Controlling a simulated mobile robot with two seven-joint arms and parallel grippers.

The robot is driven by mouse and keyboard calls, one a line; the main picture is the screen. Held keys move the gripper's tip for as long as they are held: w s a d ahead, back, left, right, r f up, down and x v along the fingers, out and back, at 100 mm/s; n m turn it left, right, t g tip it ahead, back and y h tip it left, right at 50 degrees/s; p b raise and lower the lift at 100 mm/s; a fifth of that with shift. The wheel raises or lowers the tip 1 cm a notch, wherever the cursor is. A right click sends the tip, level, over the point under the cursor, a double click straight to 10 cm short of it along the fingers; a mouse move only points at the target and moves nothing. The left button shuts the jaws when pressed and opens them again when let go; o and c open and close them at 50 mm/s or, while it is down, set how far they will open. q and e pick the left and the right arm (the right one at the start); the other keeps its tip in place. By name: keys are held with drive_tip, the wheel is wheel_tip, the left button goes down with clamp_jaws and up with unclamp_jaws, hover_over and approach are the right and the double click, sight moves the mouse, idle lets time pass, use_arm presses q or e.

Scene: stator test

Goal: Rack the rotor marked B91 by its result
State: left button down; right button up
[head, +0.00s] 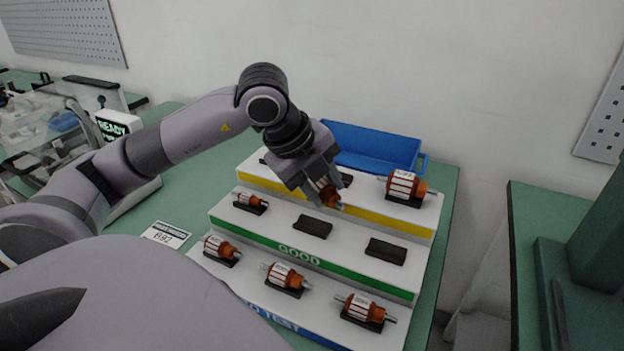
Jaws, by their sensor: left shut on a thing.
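My left gripper (322,190) is shut on an orange and white rotor (330,197), over the stepped rack (232,224). The held rotor is in front of the yellow-edged top step, above the green-edged middle step marked GOOD (299,252). Its marking is not readable. The bottom step, edged blue with lettering ending in TEST, holds rotors at left (221,249), centre (285,277) and right (364,309). The middle step holds a small rotor (250,202) and empty dark cradles at centre (313,227) and right (386,251). A larger rotor (405,187) is on the top step. My right gripper is out of view.
A blue bin (372,146) stands behind the rack. A card reading B92 (166,235) lies on the green table (192,194) left of the rack. A tester screen reading READY (117,125) stands at the left, behind my arm. Another green bench (527,215) is at right.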

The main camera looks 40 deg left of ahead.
sight(313, 229)
use_arm(q)
drive_tip(key=n+y, duration=0.1)
drive_tip(key=n, duration=0.1)
drive_tip(key=a+n+y, duration=0.1)
drive_tip(key=n, duration=0.1)
drive_tip(key=n+y+b, duration=0.1)
drive_tip(key=n, duration=0.1)
drive_tip(key=shift+s+a+r+n+t, duration=0.2)
drive_tip(key=shift+a+r+n+t, duration=0.1)
drive_tip(key=shift+a+r+n, duration=0.1)
drive_tip(key=shift+f, duration=0.15)
drive_tip(key=shift+f+b, duration=1.1)
drive_tip(key=shift+f, duration=0.4)
drive_tip(key=shift+f+b, duration=0.75)
drive_tip(key=shift+f, duration=0.4)
drive_tip(key=shift+f+b, duration=0.35)
drive_tip(key=shift+r, duration=0.2)
